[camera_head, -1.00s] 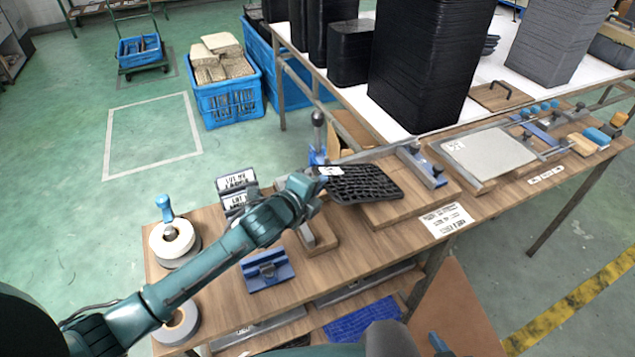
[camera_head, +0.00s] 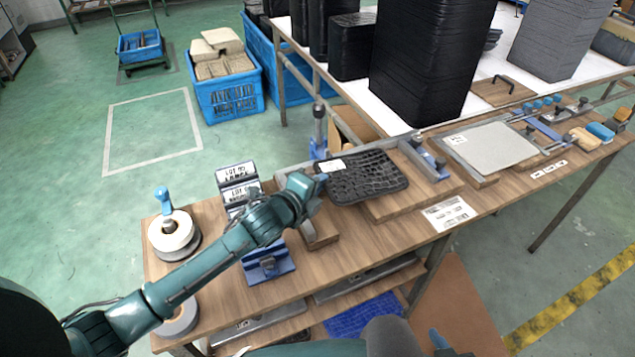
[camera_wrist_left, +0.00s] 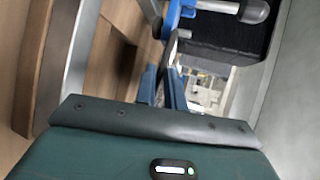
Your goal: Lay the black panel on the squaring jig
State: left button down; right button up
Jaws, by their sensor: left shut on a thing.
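My left gripper (camera_head: 318,181) is shut on that edge in the head view. The panel lies over the left part of the squaring jig (camera_head: 418,188), a wooden board with metal fences and blue clamps. Whether it touches the board cannot be told.
A post with a grey knob (camera_head: 318,125) stands behind the panel. Tall black stacks (camera_head: 425,65) stand on the white table behind. Blue label holders (camera_head: 238,185), a tape roll (camera_head: 172,235) and a grey plate (camera_head: 490,150) share the bench.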

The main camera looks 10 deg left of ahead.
pick_arm(q)
jog(key=shift+s+f+b, duration=0.2)
jog(key=shift+f+b, duration=0.3)
jog(key=shift+f, duration=0.95)
pick_arm(e)
jog(key=shift+f, duration=0.6)
pick_arm(q)
jog(key=c, duration=1.3)
grip_release()
jog(key=shift+w+r, duration=0.1)
jog(key=shift+w+r, duration=0.1)
pick_arm(e)
jog(key=shift+d+f, duration=0.1)
pick_arm(q)
jog(key=shift+v, duration=1.05)
jog(key=v, duration=1.1)
jog(key=shift+r, duration=0.15)
pick_arm(e)
jog(key=shift+d+f, duration=0.2)
jog(key=shift+f, duration=0.3)
